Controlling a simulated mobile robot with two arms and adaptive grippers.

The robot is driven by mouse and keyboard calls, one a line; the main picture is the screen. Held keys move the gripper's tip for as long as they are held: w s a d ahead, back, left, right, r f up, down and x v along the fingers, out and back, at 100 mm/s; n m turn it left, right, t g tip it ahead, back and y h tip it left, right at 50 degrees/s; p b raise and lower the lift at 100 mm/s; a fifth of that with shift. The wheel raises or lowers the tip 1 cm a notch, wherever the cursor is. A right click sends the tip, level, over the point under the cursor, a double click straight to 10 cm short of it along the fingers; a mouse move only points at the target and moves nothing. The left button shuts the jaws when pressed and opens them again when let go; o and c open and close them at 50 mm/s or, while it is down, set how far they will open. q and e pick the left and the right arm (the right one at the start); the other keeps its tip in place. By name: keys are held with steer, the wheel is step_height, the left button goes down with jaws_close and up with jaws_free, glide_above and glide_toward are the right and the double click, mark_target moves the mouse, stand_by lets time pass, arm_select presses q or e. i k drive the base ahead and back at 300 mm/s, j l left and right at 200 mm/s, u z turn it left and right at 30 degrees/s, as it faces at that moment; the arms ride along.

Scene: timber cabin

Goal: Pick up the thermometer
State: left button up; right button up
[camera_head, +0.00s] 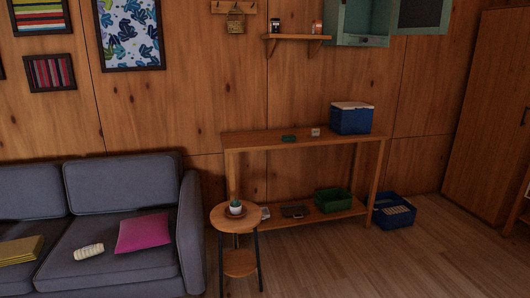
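I cannot make out a thermometer for certain. A small pale item (316,132) stands on top of the wooden console table (270,138), and it is too small to identify. A dark green item (289,138) lies to its left. A small white item (265,213) and a dark flat item (293,212) lie on the table's lower shelf. Neither of my grippers is in view.
A blue cooler (351,120) stands on the console's right end. A green crate (333,200) sits on its lower shelf, and a blue crate (394,212) on the floor. A round side table (222,220) and grey sofa (145,190) stand left. Floor at right is clear.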

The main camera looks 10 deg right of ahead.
mark_target(316, 131)
steer(key=i+l+z, duration=0.4)
steer(key=i, duration=0.45)
steer(key=i+z, duration=0.45)
steer(key=i, duration=0.4)
